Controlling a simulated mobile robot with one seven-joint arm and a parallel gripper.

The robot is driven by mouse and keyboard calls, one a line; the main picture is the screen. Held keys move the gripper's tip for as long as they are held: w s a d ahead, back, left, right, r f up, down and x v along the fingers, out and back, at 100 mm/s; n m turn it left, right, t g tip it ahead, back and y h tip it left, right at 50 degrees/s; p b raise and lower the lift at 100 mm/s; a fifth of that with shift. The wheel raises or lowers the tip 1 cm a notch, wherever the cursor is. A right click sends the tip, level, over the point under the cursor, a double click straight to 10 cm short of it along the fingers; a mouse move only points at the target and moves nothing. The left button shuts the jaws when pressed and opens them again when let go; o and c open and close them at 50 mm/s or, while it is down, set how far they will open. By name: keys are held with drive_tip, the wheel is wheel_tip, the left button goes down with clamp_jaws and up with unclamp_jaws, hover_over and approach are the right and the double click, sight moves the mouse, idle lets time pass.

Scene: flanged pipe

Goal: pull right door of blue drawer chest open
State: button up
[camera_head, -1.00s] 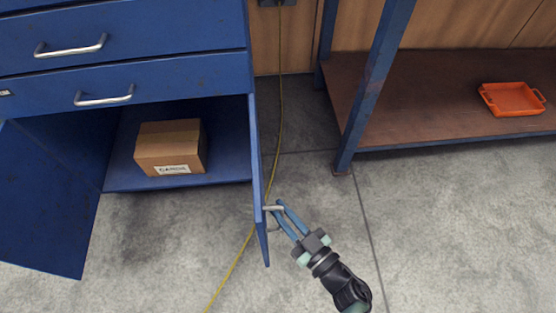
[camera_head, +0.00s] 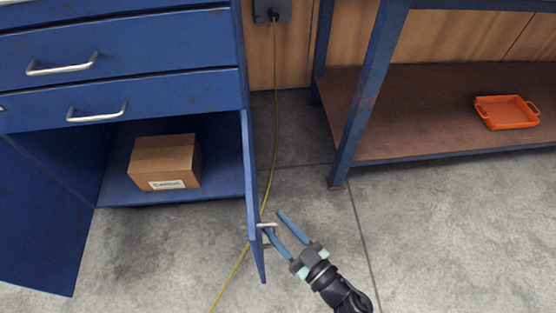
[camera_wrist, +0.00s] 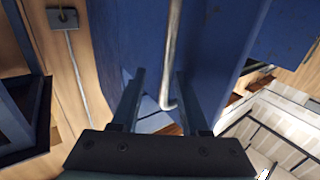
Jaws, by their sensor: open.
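The blue drawer chest (camera_head: 185,92) stands at the left with its lower compartment open. Its right door (camera_head: 252,190) is swung far out and seen nearly edge-on in the head view. The silver door handle (camera_head: 267,225) is on its outer face. My gripper (camera_head: 272,222) is open at this handle, its two blue fingers spread. In the wrist view, the bar handle (camera_wrist: 171,60) runs down to the space between the fingertips (camera_wrist: 160,75), nearer the right finger. I cannot tell whether a finger touches it.
The left door (camera_head: 35,220) also stands open. A cardboard box (camera_head: 166,162) sits inside the compartment. A yellow cable (camera_head: 272,150) runs across the floor behind the door. A workbench with an orange tray (camera_head: 507,112) on its lower shelf is at right. Floor at lower right is clear.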

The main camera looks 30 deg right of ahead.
drive_tip(key=shift+s, duration=0.1)
drive_tip(key=s+d+p, duration=0.2)
drive_tip(key=s, duration=1)
drive_tip(key=shift+s+d, duration=0.15)
drive_tip(key=shift+s, duration=0.15)
drive_tip(key=shift+w, duration=0.1)
